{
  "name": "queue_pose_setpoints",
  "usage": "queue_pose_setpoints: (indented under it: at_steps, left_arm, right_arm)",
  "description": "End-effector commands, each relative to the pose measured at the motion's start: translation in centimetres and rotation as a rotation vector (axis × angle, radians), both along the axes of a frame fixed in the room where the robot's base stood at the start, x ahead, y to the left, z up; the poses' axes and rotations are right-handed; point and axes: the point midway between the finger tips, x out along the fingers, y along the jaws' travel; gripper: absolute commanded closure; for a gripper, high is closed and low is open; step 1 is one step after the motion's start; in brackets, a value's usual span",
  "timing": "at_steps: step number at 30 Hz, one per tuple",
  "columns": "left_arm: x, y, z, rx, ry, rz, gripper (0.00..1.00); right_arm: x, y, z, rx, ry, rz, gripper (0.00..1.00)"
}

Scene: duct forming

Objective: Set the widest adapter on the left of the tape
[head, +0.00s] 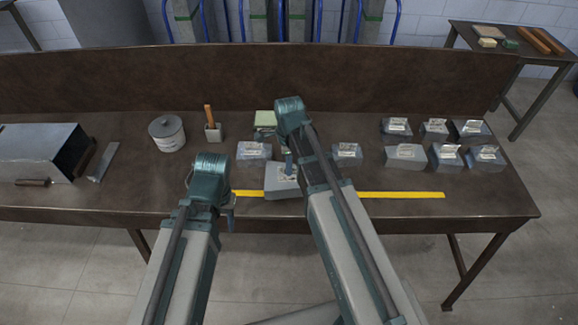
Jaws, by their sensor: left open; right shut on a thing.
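The yellow tape (400,195) runs left to right along the front of the table. A wide grey metal adapter (280,190) with a pale label is over the left part of the tape and hides some of it. My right gripper (288,168) is shut on this adapter from above; its fingers are partly hidden by the arm. I cannot tell whether the adapter touches the table. My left gripper (231,208) is open and empty near the tape's left end. Two smaller adapters stand behind the tape, one left (254,153) and one right (347,154).
Several labelled adapters, including a wide one (404,156), stand grouped at the right. A grey tin (167,134), a brush holder (213,132) and a large metal duct (40,150) stand at the left.

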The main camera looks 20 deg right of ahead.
Motion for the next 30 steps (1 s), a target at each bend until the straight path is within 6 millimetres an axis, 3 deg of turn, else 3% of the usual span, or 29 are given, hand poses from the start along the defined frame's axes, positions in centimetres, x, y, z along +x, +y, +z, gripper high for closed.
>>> queue_pose_setpoints:
  at_steps: [3,12,29,30]
  left_arm:
    - [0.0,0.0,-2.0,0.000,0.000,0.000,0.50]
    - [0.0,0.0,-4.7,0.000,0.000,0.000,0.50]
    - [0.0,0.0,-4.8,0.000,0.000,0.000,0.50]
    - [0.0,0.0,-4.8,0.000,0.000,0.000,0.50]
  right_arm:
    - [0.0,0.0,-2.0,0.000,0.000,0.000,1.00]
    - [0.0,0.0,-4.7,0.000,0.000,0.000,1.00]
    - [0.0,0.0,-4.8,0.000,0.000,0.000,1.00]
    - [0.0,0.0,-4.8,0.000,0.000,0.000,0.88]
